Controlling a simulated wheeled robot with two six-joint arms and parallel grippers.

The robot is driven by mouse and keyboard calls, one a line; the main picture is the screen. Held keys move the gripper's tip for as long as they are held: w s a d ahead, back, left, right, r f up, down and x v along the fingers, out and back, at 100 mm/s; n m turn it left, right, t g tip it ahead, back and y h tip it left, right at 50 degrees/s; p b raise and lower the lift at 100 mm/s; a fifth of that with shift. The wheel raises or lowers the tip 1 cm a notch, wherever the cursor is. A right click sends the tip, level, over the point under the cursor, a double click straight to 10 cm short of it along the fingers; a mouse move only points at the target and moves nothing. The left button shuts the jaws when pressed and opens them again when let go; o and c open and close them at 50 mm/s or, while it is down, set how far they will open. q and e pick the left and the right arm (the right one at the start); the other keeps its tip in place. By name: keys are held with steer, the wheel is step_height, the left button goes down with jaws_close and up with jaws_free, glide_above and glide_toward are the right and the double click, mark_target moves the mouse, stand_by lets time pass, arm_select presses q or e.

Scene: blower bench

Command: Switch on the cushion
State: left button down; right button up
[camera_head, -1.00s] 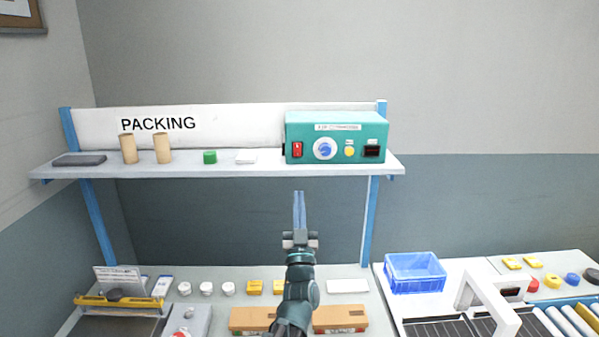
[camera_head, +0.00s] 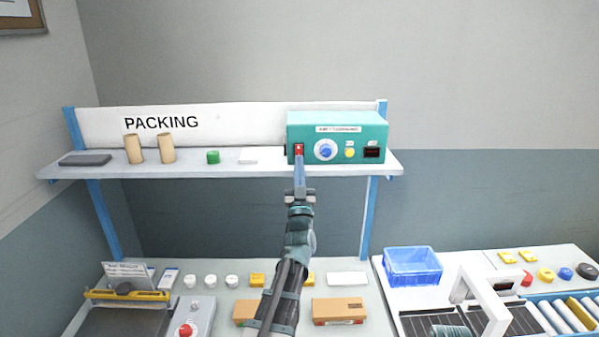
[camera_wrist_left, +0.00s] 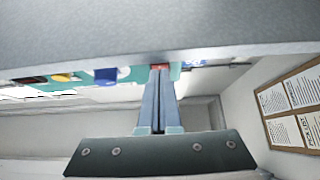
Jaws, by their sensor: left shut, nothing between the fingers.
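The air cushion machine is a teal box (camera_head: 365,127) on the right part of the shelf. Its front has a red rocker switch (camera_head: 299,149) at the left, a blue round dial (camera_head: 325,150), a yellow button (camera_head: 350,153) and a dark display (camera_head: 372,152). My left gripper (camera_head: 299,160) is shut and empty, with its fingertips at the red switch, covering its lower part. In the left wrist view the shut fingertips (camera_wrist_left: 160,72) reach the red switch (camera_wrist_left: 160,67); I cannot tell whether they press it. My right gripper is not in view.
The shelf (camera_head: 225,169) also holds a dark flat item (camera_head: 85,160), two cardboard tubes (camera_head: 134,149), a green cap (camera_head: 213,157) and a white block (camera_head: 248,155). Below are a bench with cartons (camera_head: 340,312) and a blue crate (camera_head: 412,266).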

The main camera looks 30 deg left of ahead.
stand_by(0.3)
arm_select(q)
steer(key=shift+w+a+f, duration=0.1)
steer(key=shift+w+a, duration=0.1)
steer(key=shift+w, duration=0.1)
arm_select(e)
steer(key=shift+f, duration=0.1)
arm_select(q)
steer(key=shift+s+d+f, duration=0.15)
steer(key=shift+s+d, duration=0.1)
steer(key=shift+s, duration=0.3)
steer(key=b+v, duration=0.8)
steer(key=v, duration=0.4)
steer(key=shift+w+f+b, duration=0.25)
steer(key=shift+f+b, duration=0.05)
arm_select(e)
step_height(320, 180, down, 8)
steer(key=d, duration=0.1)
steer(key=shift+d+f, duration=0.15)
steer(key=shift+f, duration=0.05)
